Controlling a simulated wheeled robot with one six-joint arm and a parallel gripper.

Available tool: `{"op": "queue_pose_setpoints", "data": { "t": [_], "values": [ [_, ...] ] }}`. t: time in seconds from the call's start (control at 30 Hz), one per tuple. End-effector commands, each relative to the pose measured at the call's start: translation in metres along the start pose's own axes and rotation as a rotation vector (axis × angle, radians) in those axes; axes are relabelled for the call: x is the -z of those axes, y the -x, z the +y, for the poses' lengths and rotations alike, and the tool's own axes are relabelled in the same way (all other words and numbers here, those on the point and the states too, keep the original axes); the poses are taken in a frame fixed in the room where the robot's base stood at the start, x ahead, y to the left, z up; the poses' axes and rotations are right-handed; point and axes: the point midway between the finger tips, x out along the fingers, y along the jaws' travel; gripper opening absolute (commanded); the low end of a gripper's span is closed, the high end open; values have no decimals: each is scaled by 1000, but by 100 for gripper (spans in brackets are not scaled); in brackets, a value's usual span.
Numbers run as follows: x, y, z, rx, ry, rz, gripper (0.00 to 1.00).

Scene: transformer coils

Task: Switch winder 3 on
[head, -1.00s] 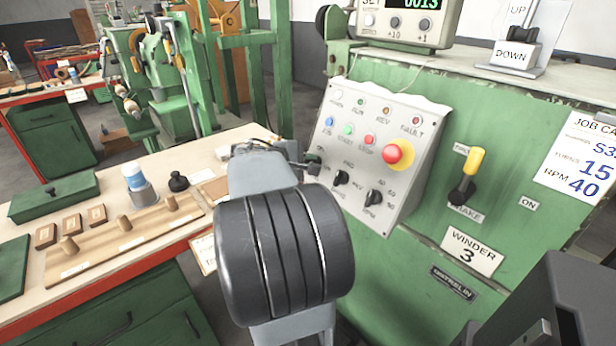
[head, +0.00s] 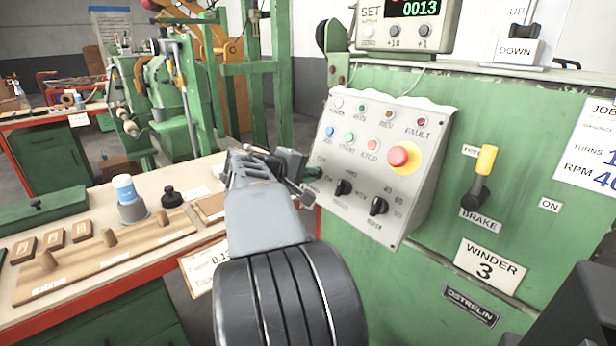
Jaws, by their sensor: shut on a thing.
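Winder 3 is the green machine (head: 400,275) on the right, with a "WINDER 3" plate (head: 490,265). Its sloped grey control panel (head: 395,226) carries lamps, buttons, a red emergency stop (head: 400,156) and two black rotary knobs (head: 343,187). My gripper (head: 308,182) reaches the panel's lower left edge, beside the OFF and ON labels. It is shut on the switch there. The switch handle is mostly hidden by the fingers, so its position cannot be told.
A yellow-topped brake lever (head: 484,165) stands right of the panel, with an ON label beyond it. Left is a bench (head: 110,203) with a wooden peg board (head: 105,252), a blue-capped bottle (head: 126,188) and a dark green box (head: 60,213). Green uprights stand behind.

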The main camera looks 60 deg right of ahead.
Motion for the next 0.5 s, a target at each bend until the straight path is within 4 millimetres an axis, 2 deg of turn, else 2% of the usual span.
{"op": "queue_pose_setpoints", "data": {
  "t": [0.3, 0.33, 0.5],
  "values": [
    [0, 0, 0, 1, -5, 0, 0],
    [0, 0, 0, 1, -5, 0, 14],
    [0, 0, 0, 1, -4, 0, 30]
  ]
}}
